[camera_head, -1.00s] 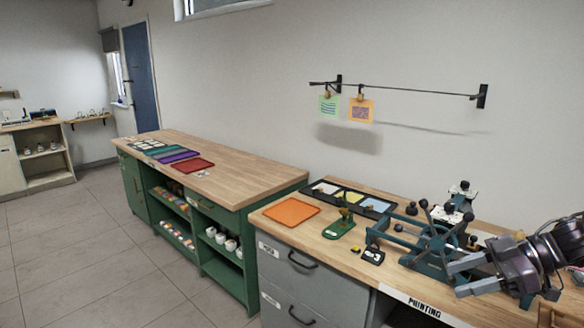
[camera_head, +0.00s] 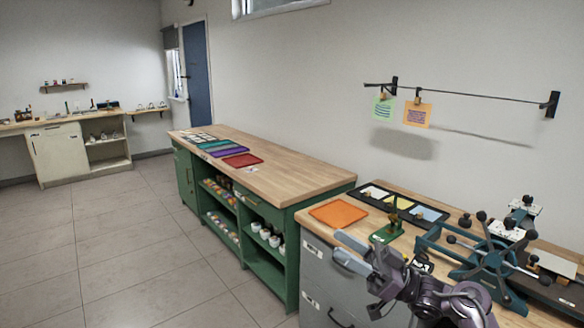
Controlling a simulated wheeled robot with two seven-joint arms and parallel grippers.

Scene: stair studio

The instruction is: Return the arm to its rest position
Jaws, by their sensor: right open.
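My right arm comes in from the lower right, and its gripper (camera_head: 354,255) is open and empty. In the picture it lies over the front edge of the printing bench and the grey drawers, and I see nothing between its fingers. The arm hides part of the bench front and its label. My left gripper is out of view.
The printing bench (camera_head: 462,208) bears a teal press (camera_head: 490,258), an orange tray (camera_head: 338,213), a green tool (camera_head: 388,232) and a black ink tray (camera_head: 405,203). A green cabinet (camera_head: 290,185) stands left of it. Open tiled floor (camera_head: 110,240) lies at left.

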